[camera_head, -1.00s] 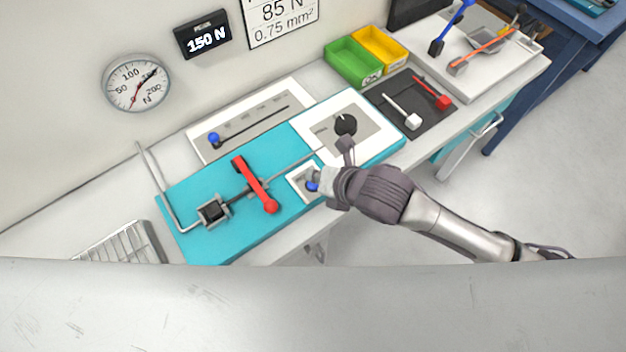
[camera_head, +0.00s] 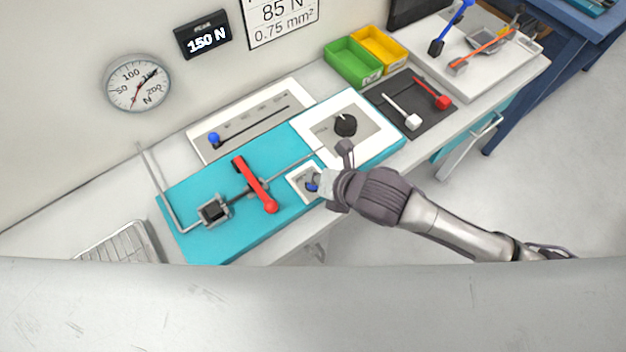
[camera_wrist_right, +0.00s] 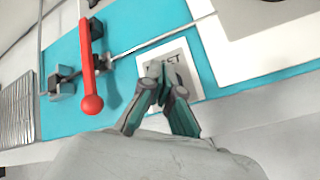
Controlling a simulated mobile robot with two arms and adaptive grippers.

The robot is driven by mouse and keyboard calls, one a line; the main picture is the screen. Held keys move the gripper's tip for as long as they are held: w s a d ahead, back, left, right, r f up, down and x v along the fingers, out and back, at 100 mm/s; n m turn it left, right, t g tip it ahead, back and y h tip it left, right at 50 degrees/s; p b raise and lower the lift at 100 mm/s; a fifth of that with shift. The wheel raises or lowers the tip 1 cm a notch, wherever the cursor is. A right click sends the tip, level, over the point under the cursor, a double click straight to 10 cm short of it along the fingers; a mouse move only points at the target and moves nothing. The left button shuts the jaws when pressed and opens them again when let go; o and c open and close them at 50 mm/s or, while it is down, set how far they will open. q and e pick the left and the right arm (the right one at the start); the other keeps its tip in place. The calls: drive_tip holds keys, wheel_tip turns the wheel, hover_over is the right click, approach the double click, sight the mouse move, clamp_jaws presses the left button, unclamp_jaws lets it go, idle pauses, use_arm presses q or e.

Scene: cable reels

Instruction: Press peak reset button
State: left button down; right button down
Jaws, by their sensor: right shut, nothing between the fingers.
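The blue reset button (camera_head: 312,184) sits on a small white plate (camera_head: 293,184) at the front edge of the teal board. My right gripper (camera_head: 322,186) is shut and empty, right at the button, and covers part of it. In the right wrist view the shut fingertips (camera_wrist_right: 157,72) lie over the labelled white plate (camera_wrist_right: 181,52), and the button itself is hidden behind them. I cannot tell whether they touch it. A dial gauge (camera_head: 136,83) hangs on the wall, beside a black display (camera_head: 203,38) reading 150 N. My left gripper is not in view.
A red lever (camera_head: 255,184) and a clamp block (camera_head: 212,211) stand left of the plate on the teal board (camera_head: 190,240). A black knob (camera_head: 345,124) lies behind the gripper. Green (camera_head: 352,62) and yellow (camera_head: 379,48) bins stand further back. A wire rack (camera_head: 118,245) is at left.

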drive_tip(key=shift+f, duration=0.45)
idle(0.3)
idle(0.3)
drive_tip(key=shift+r+p, duration=0.85)
drive_tip(key=shift+p, duration=0.2)
wheel_tip(320, 180, up, 5)
drive_tip(key=p, duration=0.5)
drive_tip(key=shift+r+p, duration=0.1)
drive_tip(key=shift+p, duration=0.3)
